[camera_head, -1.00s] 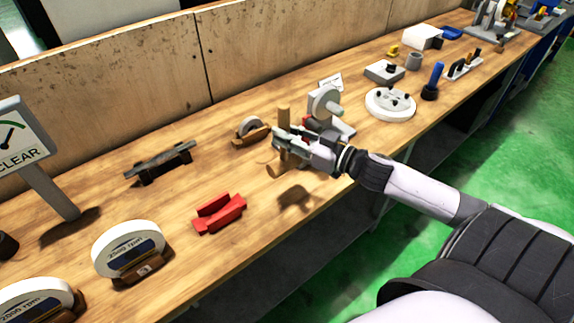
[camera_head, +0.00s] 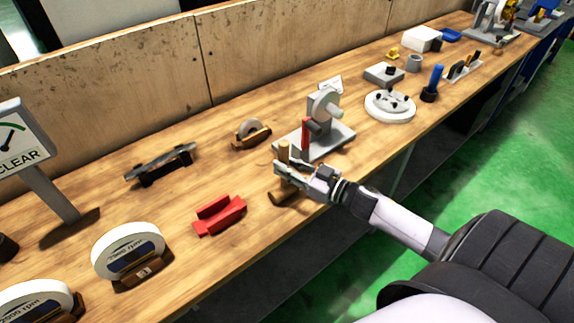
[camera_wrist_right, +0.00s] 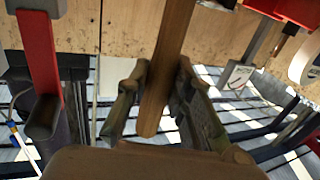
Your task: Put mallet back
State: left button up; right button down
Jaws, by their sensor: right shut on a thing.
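The wooden mallet (camera_head: 284,150) is in my right gripper (camera_head: 285,172), near the front edge of the bench. Its light wooden end sticks up above the fingers. A darker brown part shows below them, low over the bench top; I cannot tell whether it touches. In the right wrist view the brown wooden shaft (camera_wrist_right: 166,70) runs between the two fingers (camera_wrist_right: 155,100), which are closed around it. My left gripper is not in view.
A red block (camera_head: 220,214) lies left of my gripper. A grey stand with a wheel and red lever (camera_head: 325,125) is just behind it. A small wheel in a wooden cradle (camera_head: 252,133) and a dark rail (camera_head: 160,162) stand further back. Bare bench lies between them.

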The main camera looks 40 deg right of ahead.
jog(key=c, duration=1.4)
grip_release()
jog(key=shift+f, duration=0.1)
jog(key=shift+b+v, duration=1.15)
jog(key=shift+v, duration=4.85)
